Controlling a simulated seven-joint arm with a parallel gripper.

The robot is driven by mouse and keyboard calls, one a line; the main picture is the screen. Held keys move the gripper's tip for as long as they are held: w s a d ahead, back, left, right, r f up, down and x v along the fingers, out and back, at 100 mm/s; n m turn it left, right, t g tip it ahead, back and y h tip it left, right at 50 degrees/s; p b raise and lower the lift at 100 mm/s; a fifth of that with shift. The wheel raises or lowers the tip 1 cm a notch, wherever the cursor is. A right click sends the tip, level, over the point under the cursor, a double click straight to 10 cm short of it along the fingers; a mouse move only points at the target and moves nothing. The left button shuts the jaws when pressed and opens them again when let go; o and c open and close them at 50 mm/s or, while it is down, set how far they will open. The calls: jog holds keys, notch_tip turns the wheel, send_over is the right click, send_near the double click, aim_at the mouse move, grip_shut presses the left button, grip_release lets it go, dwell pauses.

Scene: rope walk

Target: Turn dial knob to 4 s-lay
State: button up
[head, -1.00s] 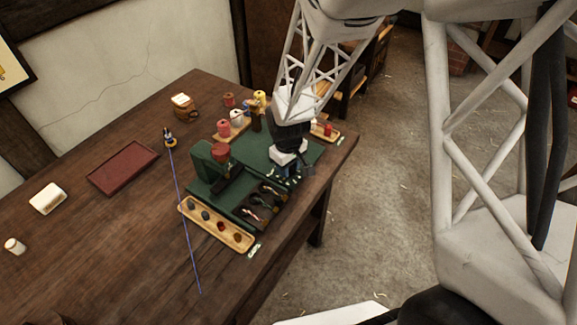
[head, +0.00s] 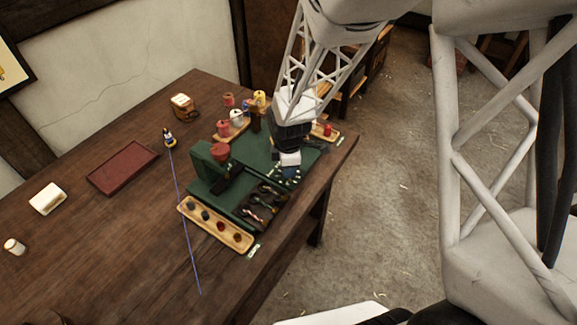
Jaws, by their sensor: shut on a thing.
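The dial knob (head: 291,174) shows as a small dark blue shape at the right end of the green machine (head: 262,157). Small pale marks lie around it on the green top, too small to read. My gripper (head: 290,168) points down over the knob and is shut on it. The hand hides much of the knob, and I cannot tell which mark it points to.
A wooden tray of several dark pieces (head: 190,206) lies along the machine's front. Tools lie in a dark tray (head: 243,218). Spools (head: 222,128) stand behind. A red tray (head: 122,168) and a blue line (head: 184,225) are to the left.

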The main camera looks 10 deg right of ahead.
jog(key=shift+n, duration=2)
jog(key=o, duration=0.9)
jog(key=shift+r, duration=0.1)
jog(key=shift+r, duration=3.8)
